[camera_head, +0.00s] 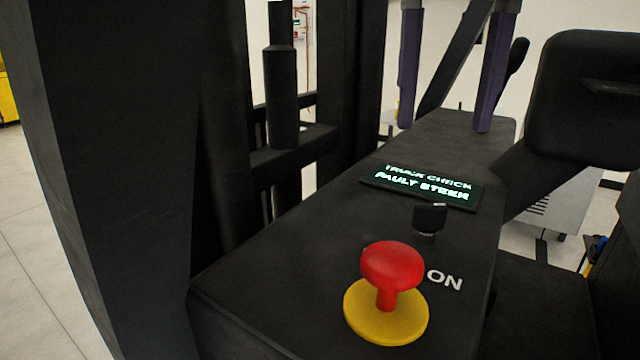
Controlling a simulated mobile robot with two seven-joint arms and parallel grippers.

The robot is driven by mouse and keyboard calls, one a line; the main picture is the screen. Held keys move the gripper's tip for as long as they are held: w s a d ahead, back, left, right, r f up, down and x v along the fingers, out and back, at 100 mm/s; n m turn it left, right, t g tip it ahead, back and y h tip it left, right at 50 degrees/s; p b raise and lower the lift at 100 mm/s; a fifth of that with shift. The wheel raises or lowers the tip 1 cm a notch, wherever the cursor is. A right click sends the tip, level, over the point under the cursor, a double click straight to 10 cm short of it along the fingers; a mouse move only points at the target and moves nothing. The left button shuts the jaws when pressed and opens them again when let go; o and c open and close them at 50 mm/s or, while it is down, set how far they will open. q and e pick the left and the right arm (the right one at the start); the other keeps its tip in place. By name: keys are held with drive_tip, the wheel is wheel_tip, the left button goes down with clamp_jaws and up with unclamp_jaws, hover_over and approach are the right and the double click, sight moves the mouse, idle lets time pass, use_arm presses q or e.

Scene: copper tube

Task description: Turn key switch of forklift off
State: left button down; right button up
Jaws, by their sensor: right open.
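The forklift's dark console (300,280) runs from the lower middle toward the back. A small black key switch (430,217) stands on it, just in front of the lit display (425,186). A white ON label (445,280) is printed nearer the camera, beside the red button. My right gripper (443,130) comes in from the top, with two purple fingers apart and nothing between them. It appears above and beyond the display and the key switch, not touching the switch. How far the fingertips are above the console is hard to tell. My left gripper is not in view.
A red mushroom button (392,265) on a yellow disc (365,313) rises from the console in front of the key switch. A thick dark post (120,150) fills the left. A black padded part (590,95) is at the upper right. Pale floor (40,220) shows at left.

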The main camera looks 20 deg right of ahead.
sight(432, 204)
drive_tip(key=f+b, duration=0.2)
drive_tip(key=f, duration=0.1)
drive_tip(key=f+b, duration=0.5)
drive_tip(key=f, duration=0.2)
drive_tip(key=shift+s+b, duration=0.25)
drive_tip(key=shift+b, duration=0.15)
drive_tip(key=shift+r, duration=0.1)
clamp_jaws()
